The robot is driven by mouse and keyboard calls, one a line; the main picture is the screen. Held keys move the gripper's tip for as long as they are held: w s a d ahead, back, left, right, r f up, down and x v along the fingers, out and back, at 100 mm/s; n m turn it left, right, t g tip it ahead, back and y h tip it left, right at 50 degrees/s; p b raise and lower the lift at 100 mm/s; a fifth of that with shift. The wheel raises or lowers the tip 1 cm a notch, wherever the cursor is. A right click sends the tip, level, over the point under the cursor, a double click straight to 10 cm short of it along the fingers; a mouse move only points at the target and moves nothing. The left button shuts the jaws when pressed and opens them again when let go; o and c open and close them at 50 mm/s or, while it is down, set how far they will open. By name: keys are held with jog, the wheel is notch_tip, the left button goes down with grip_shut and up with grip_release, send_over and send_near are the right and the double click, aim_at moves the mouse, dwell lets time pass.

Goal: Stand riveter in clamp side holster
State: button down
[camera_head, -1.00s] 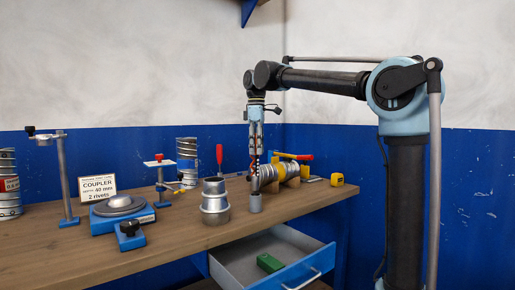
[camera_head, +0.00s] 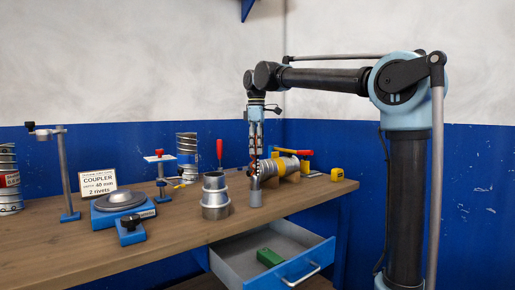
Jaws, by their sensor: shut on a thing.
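My gripper (camera_head: 255,150) points straight down over the right part of the bench and is shut on a small dark-and-red tool, which looks like the riveter (camera_head: 253,167). The riveter hangs roughly upright below the fingers. A grey cylindrical cup (camera_head: 256,198), which looks like the holster, stands on the bench directly below it. The riveter's lower end is at or just above the cup's mouth; I cannot tell whether it is inside.
A stepped silver coupler (camera_head: 215,198) stands close left of the cup. A red-handled tool (camera_head: 219,150) stands behind it. A yellow tape measure (camera_head: 337,174) sits to the right. The sign (camera_head: 97,182) and blue-based devices (camera_head: 122,205) are left. An open drawer (camera_head: 285,262) juts out below.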

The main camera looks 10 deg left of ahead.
jog(key=shift+f, duration=1.4)
jog(key=c, duration=1.2)
grip_release()
jog(key=shift+r, duration=0.15)
notch_tip(320, 180, up, 12)
jog(key=shift+w+f, duration=0.1)
jog(key=shift+f, duration=0.05)
